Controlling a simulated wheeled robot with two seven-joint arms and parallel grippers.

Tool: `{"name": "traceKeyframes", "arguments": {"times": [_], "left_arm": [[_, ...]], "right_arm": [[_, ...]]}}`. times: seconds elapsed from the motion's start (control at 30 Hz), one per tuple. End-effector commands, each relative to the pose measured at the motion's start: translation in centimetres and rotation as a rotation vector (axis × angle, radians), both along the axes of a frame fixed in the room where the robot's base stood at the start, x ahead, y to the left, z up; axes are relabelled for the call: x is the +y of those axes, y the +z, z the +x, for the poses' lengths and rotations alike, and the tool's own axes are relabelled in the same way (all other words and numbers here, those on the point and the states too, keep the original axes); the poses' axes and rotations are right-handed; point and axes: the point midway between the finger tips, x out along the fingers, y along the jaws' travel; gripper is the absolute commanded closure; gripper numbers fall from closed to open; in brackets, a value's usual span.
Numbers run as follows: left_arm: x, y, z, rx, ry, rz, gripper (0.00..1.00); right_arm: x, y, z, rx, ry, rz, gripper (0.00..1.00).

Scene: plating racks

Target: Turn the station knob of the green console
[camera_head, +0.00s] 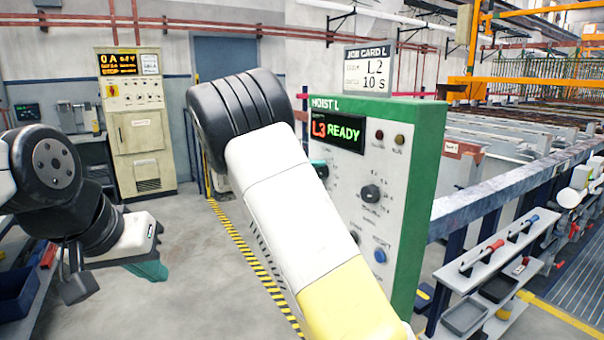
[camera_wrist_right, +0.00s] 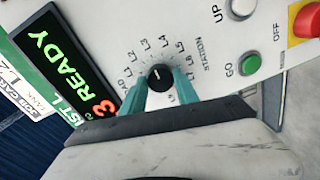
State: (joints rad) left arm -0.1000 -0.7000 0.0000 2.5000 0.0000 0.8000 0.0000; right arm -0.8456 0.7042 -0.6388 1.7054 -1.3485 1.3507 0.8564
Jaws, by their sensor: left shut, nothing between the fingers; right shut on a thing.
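The green console (camera_head: 425,170) stands right of centre, headed HOIST L, and its lit display (camera_head: 337,132) reads L3 READY. The job card (camera_head: 370,70) on top reads L2, 10 s. The black station knob (camera_wrist_right: 160,76) is in the middle of the right wrist view, inside a ring of station labels; its small white mark points up and slightly left. My right gripper (camera_wrist_right: 161,88) is shut on the knob, one teal finger on each side. In the head view my right arm hides most of the knob area. My left gripper (camera_head: 150,268) is shut and empty, away from the console at the left.
Beside the station knob, the panel has a green GO button (camera_wrist_right: 250,64), a red OFF button (camera_wrist_right: 306,20) and a white UP button (camera_wrist_right: 242,8). Another dark knob (camera_head: 370,193) and a blue button (camera_head: 380,256) sit lower on the panel. A beige cabinet (camera_head: 135,120) stands behind.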

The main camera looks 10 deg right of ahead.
Motion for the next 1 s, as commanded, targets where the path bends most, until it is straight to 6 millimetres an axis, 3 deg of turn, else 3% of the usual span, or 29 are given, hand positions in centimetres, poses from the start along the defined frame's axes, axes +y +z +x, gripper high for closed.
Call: {"name": "traceKeyframes", "arguments": {"times": [0.27, 0.3, 0.4, 0.77, 1.0], "left_arm": [[0.0, 0.0, 0.0, 0.0, 0.0, 0.0, 1.0], [0.0, 0.0, 0.0, 0.0, 0.0, 0.0, 1.0], [0.0, 0.0, 0.0, 0.0, 0.0, 0.0, 1.0], [0.0, 0.0, 0.0, 0.0, 0.0, 0.0, 1.0], [0.0, 0.0, 0.0, 0.0, 0.0, 0.0, 1.0]], "right_arm": [[0.1, -0.1, 0.0, 0.002, 0.002, 0.001, 1.0], [0.1, -0.1, 0.0, 0.002, 0.002, 0.001, 0.6], [0.1, -0.1, 0.0, 0.002, 0.002, 0.001, 0.42], [0.4, 0.0, -0.1, 0.001, 0.001, 0.0, 0.42], [3.9, 0.2, -1.3, 0.002, 0.004, 0.001, 0.42]]}}
